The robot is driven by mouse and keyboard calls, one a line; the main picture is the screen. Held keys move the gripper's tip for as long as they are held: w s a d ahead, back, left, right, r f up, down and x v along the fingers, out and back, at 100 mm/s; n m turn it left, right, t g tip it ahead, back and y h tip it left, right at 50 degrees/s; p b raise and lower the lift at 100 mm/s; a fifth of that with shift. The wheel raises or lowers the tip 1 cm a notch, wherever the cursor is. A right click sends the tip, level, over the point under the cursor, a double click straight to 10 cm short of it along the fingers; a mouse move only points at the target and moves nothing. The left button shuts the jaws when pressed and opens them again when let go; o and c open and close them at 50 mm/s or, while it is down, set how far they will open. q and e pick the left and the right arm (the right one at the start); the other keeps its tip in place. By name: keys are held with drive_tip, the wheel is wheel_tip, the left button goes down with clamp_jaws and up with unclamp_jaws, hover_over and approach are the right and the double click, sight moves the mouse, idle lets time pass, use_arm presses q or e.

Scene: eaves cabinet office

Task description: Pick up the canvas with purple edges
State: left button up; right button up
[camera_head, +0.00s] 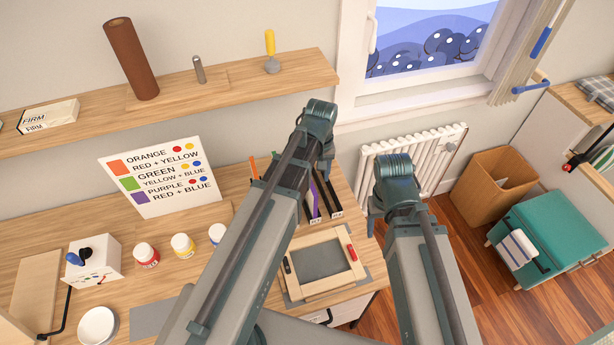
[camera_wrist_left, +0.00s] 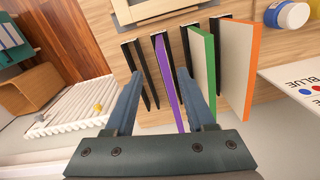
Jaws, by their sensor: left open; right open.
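The canvas with purple edges (camera_wrist_left: 169,85) stands on edge in a dark slotted rack (camera_wrist_left: 146,72); a strip of its purple edge (camera_head: 315,200) also shows in the head view beside my arm. My left gripper (camera_wrist_left: 160,74) is open, with its fingers on either side of the purple-edged canvas in the wrist picture. I cannot tell whether they touch it. A green-edged canvas (camera_wrist_left: 204,70) and an orange-edged canvas (camera_wrist_left: 240,65) stand beside it. In the head view my left arm hides the left gripper and part of the rack.
A wooden frame (camera_head: 299,284) lies on the desk in front of the rack. Paint jars (camera_head: 147,254), a white bowl (camera_head: 98,325) and a colour chart (camera_head: 124,196) stand to the left. A shelf (camera_head: 220,92) runs above. A radiator (camera_head: 410,150) is to the right.

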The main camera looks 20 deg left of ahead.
sight(311, 193)
use_arm(q)
drive_tip(key=shift+w+a+r+n, duration=0.3)
drive_tip(key=shift+w+a+n, duration=0.05)
drive_tip(key=shift+w+a, duration=0.15)
drive_tip(key=shift+w+a+r+n, duration=0.3)
drive_tip(key=shift+w+a+n, duration=0.1)
drive_tip(key=shift+a, duration=0.1)
drive_tip(key=shift+w+a+n, duration=0.25)
drive_tip(key=shift+w+a, duration=0.05)
drive_tip(key=shift+a, duration=0.05)
wheel_tip(311, 193, down, 9)
drive_tip(key=b, duration=0.8)
drive_tip(key=shift+s+r, duration=0.1)
use_arm(e)
wheel_tip(311, 193, down, 8)
drive_tip(key=shift+r, duration=0.25)
use_arm(q)
drive_tip(key=shift+d, duration=0.1)
wheel_tip(311, 193, down, 5)
drive_tip(key=b, duration=0.5)
drive_tip(key=shift+d+b, duration=0.15)
drive_tip(key=shift+b, duration=0.2)
use_arm(e)
wheel_tip(311, 193, down, 5)
drive_tip(key=shift+f, duration=0.1)
use_arm(q)
clamp_jaws()
